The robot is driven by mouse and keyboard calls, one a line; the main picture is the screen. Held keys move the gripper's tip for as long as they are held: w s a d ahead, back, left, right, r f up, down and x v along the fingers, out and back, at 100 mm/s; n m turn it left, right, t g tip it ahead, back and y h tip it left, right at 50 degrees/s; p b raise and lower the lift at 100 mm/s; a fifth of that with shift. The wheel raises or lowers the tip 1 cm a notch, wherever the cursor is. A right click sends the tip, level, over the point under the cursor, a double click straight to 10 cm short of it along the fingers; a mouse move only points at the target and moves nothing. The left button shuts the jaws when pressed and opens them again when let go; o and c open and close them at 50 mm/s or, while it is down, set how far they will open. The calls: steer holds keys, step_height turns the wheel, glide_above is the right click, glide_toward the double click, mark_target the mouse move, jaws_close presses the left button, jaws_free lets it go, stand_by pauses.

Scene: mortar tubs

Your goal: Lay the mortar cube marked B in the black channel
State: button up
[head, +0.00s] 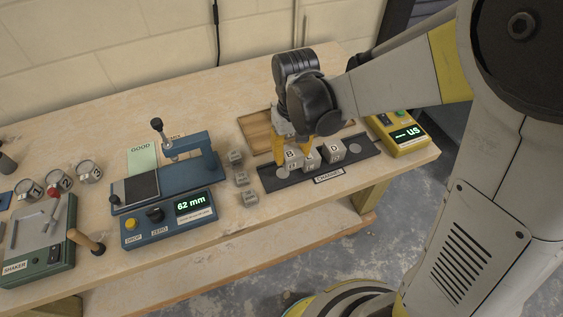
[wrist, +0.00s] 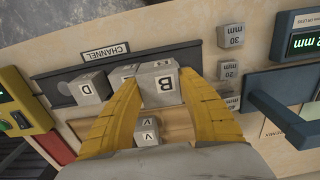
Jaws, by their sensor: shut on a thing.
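The grey cube marked B (head: 291,157) sits between the yellow fingers of my gripper (head: 292,147), which is shut on it; it also shows in the wrist view (wrist: 155,84). The cube is at the black channel (head: 363,158), near its left part in the head view. I cannot tell whether its base touches the channel floor. The cube marked D (head: 335,151) stands in the channel to the right. A third cube (head: 311,160) stands between B and D; it is partly hidden by my finger in the wrist view (wrist: 118,77).
Several small mm blocks (head: 241,178) stand left of the channel. A blue gauge (head: 171,219) reads 62 mm. A yellow meter (head: 402,134) stands at right, near the table edge.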

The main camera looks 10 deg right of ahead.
mark_target(283, 173)
steer(key=shift+w+a+f, duration=0.15)
steer(key=shift+a+f, duration=0.2)
steer(key=shift+a, duration=0.15)
steer(key=shift+w+a+f, duration=0.15)
steer(key=shift+a+f, duration=0.15)
steer(key=shift+a, duration=0.2)
steer(key=shift+a+f+b, duration=0.1)
steer(key=shift+f+b, duration=0.1)
steer(key=shift+b, duration=0.1)
step_height(283, 173, down, 4)
steer(key=shift+r+b, duration=0.1)
steer(key=shift+b, duration=0.85)
steer(key=shift+r, duration=0.1)
steer(key=o, duration=1.3)
steer(key=shift+o, duration=0.2)
